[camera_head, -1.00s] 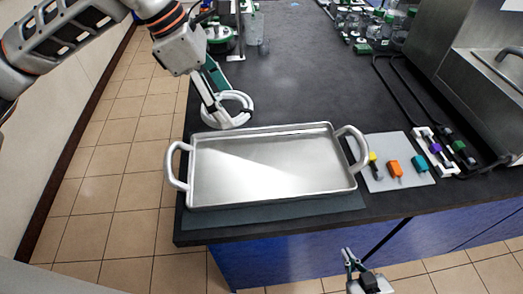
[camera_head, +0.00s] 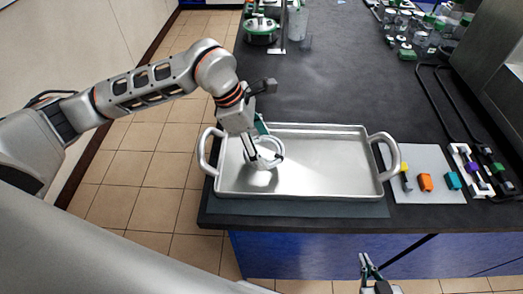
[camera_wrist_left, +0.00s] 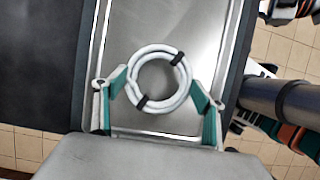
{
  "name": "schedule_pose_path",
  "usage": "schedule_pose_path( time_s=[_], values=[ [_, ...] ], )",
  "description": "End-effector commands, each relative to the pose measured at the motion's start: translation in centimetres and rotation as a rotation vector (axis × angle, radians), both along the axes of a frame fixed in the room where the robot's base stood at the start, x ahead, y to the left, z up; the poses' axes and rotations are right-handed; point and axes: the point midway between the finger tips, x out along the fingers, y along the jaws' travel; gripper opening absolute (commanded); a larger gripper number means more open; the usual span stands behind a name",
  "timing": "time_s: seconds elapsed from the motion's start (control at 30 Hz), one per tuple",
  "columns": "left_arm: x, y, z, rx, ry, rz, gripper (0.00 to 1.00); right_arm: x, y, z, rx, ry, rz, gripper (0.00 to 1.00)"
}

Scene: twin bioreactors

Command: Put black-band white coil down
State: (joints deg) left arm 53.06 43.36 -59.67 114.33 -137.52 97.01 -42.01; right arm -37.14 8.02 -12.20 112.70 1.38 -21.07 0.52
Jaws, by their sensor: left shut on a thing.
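The white coil (camera_wrist_left: 160,80) with black bands is a ring of tubing. In the left wrist view it sits between the green-tipped fingers of my left gripper (camera_wrist_left: 158,90), which touch its two sides. In the head view my left gripper (camera_head: 255,152) is over the left part of the metal tray, with the coil (camera_head: 267,153) at its fingertips. I cannot tell whether the coil touches the tray floor. The metal tray (camera_head: 330,170) has a handle at each end and is otherwise empty. My right gripper (camera_head: 370,268) is at the bottom edge, in front of the bench, with its fingers close together.
The tray stands on a dark mat (camera_head: 300,208) at the bench's front edge. To its right, a pale board (camera_head: 428,160) holds yellow, orange and teal pieces. A white rack (camera_head: 470,170) and black tubing (camera_head: 440,95) lie further right. The dark bench top (camera_head: 340,85) behind the tray is clear.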

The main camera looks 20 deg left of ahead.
Motion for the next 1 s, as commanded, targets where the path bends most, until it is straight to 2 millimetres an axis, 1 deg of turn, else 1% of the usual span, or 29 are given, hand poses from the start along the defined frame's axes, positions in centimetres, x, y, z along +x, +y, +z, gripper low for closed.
schedule_pose_path(
  time_s=[0.03,0.1,0.2,0.53,0.57,0.6,0.63,1.0],
  values=[
    [-0.1,0.0,-0.8,0.0,0.005,0.001,0.49,0.0,0.0,0.0,0.0,0.001,0.0,0.0],
    [-0.1,0.0,-1.8,0.0,0.005,0.001,0.49,0.0,0.0,0.0,-0.001,0.002,0.0,0.0],
    [-0.1,-0.1,-2.7,-0.001,0.002,0.0,0.49,-0.1,0.0,-0.1,-0.001,0.004,0.0,0.0],
    [0.0,0.0,-3.0,0.001,0.001,0.0,0.49,-0.2,-0.1,-0.6,-0.002,0.009,0.0,0.0],
    [0.0,0.0,-3.0,0.001,0.002,0.001,0.75,-0.2,-0.1,-0.5,-0.002,0.009,0.0,0.0],
    [0.0,0.0,-3.0,0.001,0.002,0.001,0.85,-0.2,-0.1,-0.5,-0.002,0.009,0.0,0.0],
    [0.0,0.0,-3.0,0.001,0.002,0.001,0.87,-0.2,-0.1,-0.5,-0.002,0.009,0.0,0.0],
    [0.0,0.0,-2.7,0.0,0.001,0.0,0.87,-0.1,-0.1,-0.1,-0.001,0.004,0.0,0.0]
  ],
)
